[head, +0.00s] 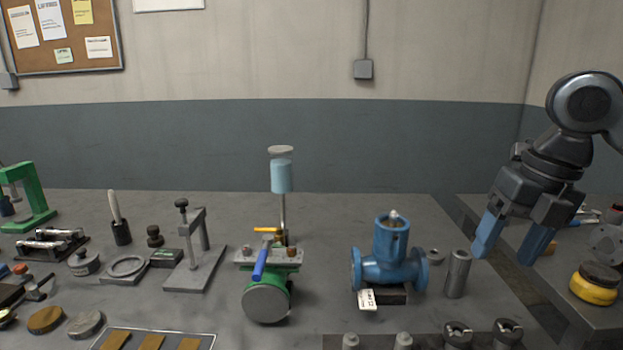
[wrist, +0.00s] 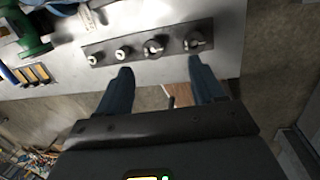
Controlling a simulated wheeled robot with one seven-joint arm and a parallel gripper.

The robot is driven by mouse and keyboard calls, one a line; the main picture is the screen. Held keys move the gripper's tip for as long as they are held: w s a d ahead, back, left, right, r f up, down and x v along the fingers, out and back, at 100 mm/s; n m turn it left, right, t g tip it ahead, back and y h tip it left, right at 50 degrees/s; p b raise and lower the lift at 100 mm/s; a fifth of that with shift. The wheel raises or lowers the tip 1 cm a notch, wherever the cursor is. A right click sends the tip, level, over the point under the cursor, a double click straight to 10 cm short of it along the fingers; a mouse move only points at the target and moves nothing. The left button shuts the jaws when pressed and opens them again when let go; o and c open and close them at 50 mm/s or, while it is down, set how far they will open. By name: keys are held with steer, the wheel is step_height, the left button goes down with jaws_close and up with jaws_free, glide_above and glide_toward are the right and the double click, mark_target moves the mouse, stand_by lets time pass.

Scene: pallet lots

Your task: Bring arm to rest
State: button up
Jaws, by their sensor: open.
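My gripper (head: 511,238) is at the right of the head view, raised above the right end of the grey workbench (head: 330,215). Its two blue fingers point down and stand apart, with nothing between them. In the wrist view my gripper (wrist: 161,80) shows both fingers spread, below a dark strip (wrist: 140,43) with several round fittings on the bench. No finger touches anything that I can see.
A blue valve body (head: 385,266) and a grey cylinder (head: 457,274) stand left of my gripper. A green valve assembly (head: 268,300) stands mid-bench. A yellow and black round item (head: 594,285) sits on the right-hand surface, near my gripper. Air above the bench is mostly free.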

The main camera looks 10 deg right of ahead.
steer(key=w+a+m+t+y, duration=0.5)
steer(key=a+m, duration=0.3)
steer(key=a, duration=0.5)
steer(key=w+a+m+t+y, duration=0.2)
steer(key=a+m+t+y, duration=0.2)
steer(key=a+m+t, duration=0.7)
steer(key=s+f+m+h, duration=0.9)
steer(key=s+f+m, duration=0.3)
steer(key=s+f, duration=0.4)
steer(key=s+d+g, duration=0.1)
steer(key=s+d, duration=0.2)
steer(key=s, duration=0.9)
steer(key=s+d+m+g+h, duration=0.1)
steer(key=s+d, duration=0.3)
steer(key=s, duration=0.8)
steer(key=shift+d+g, duration=0.25)
steer(key=shift+g, duration=0.05)
